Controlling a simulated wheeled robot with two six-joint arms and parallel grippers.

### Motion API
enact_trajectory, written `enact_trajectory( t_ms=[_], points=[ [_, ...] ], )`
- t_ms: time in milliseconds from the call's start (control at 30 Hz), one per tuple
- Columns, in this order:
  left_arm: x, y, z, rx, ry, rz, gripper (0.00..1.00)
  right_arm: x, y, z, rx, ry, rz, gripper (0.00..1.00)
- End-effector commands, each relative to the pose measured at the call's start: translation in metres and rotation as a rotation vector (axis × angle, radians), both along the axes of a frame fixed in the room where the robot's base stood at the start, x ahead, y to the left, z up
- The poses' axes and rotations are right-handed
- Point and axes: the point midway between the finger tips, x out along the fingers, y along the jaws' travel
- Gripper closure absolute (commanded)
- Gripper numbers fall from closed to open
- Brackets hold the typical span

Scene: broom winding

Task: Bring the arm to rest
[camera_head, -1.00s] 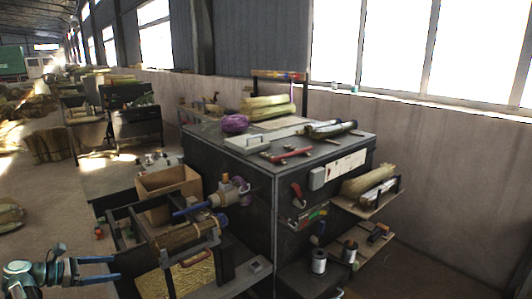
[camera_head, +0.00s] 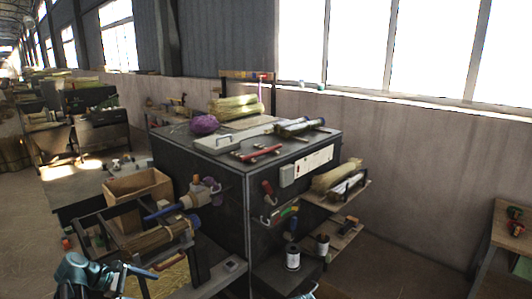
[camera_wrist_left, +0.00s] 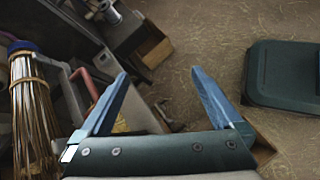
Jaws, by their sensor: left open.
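My left gripper (camera_head: 140,282) is at the lower left of the head view, below the straw bundle (camera_head: 158,238) in the winding frame. In the left wrist view its two blue fingers (camera_wrist_left: 163,95) are spread wide with nothing between them. The straw bundle also shows at the left of that view (camera_wrist_left: 30,115), bound with cord and apart from the fingers. A blue-handled part (camera_head: 165,208) points at the bundle's frame from the machine. My right gripper cannot be made out.
The dark machine cabinet (camera_head: 200,185) fills the middle. On it are straw bundles (camera_head: 236,106), purple twine (camera_head: 204,124) and tools. A cardboard box (camera_head: 138,185) stands left. A wooden bench (camera_head: 505,235) is at far right. A dark green box (camera_wrist_left: 285,75) lies right in the wrist view.

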Motion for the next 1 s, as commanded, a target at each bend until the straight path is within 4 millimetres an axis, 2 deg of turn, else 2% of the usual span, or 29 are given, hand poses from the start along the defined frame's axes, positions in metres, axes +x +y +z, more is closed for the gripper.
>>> enact_trajectory(
  t_ms=[33,200,300,500,700,800,1000],
  points=[
    [-0.001,-0.035,-0.007,0.055,-0.008,-0.093,0.0,0.0,0.0,0.0,0.0,0.0,0.0,0.4],
    [-0.01,-0.127,-0.034,0.264,-0.052,-0.431,0.0,0.0,0.0,0.0,0.0,0.0,0.0,0.4],
    [-0.023,-0.173,-0.046,0.378,-0.089,-0.638,0.0,0.0,0.0,0.0,0.0,0.0,0.0,0.4],
    [-0.06,-0.25,-0.066,0.588,-0.181,-1.075,0.0,0.0,0.0,0.0,0.0,0.0,0.0,0.4],
    [-0.101,-0.304,-0.076,0.771,-0.285,-1.516,0.0,0.0,0.0,0.0,0.0,0.0,0.0,0.4],
    [-0.118,-0.321,-0.078,0.842,-0.331,-1.703,0.0,0.0,0.0,0.0,0.0,0.0,0.0,0.4],
    [-0.136,-0.339,-0.077,0.931,-0.387,-1.942,0.0,0.0,0.0,0.0,0.0,0.0,0.0,0.4]
  ],
)
